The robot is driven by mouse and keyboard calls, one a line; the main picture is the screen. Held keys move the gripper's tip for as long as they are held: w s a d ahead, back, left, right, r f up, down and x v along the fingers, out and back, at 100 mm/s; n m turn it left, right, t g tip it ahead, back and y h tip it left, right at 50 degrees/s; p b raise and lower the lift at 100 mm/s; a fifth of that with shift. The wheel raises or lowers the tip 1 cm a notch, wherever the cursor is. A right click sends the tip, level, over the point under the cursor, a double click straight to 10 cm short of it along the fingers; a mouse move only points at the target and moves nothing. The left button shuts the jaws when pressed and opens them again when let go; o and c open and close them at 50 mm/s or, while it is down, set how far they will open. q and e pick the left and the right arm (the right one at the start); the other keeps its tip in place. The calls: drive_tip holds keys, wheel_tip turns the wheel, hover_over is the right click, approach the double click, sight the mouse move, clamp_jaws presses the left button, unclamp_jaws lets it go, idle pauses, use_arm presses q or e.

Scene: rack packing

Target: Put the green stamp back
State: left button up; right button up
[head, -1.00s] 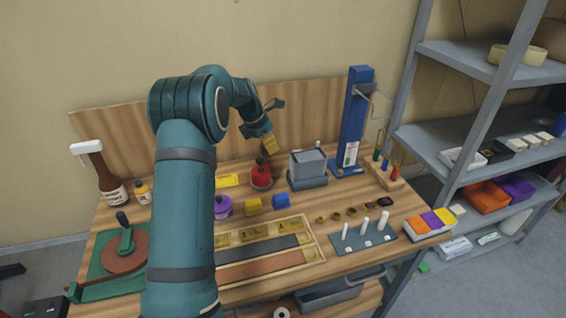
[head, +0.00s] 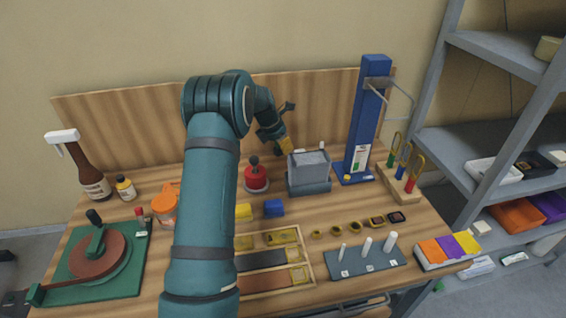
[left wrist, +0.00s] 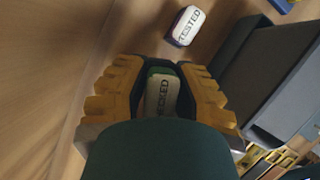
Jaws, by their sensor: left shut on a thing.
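My left gripper (head: 286,146) is shut on the green stamp, high at the back of the bench, left of and behind the grey box. In the left wrist view the green stamp (left wrist: 160,93) sits between the yellow finger pads. Its pale end with dark lettering faces the camera, and a green edge shows. A second stamp (left wrist: 187,25), white-topped with a purple edge and marked "TESTED", stands on the wood ahead of the gripper, apart from it. In the head view the held stamp is too small to make out. My right gripper is not in view.
The grey box (head: 309,168) stands close to the gripper, with a tall blue stand (head: 367,120) to its right. A red knobbed item (head: 256,177) is nearer and left. A wooden backboard (head: 130,125) closes the back. A peg plate (head: 365,262) lies in front.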

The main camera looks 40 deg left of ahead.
sight(286, 165)
use_arm(q)
drive_tip(key=shift+f+b, duration=0.35)
drive_tip(key=shift+f, duration=2.65)
drive_tip(key=shift+f, duration=0.15)
drive_tip(key=o, duration=0.8)
drive_tip(key=p+v, duration=0.1)
drive_tip(key=v, duration=1.1)
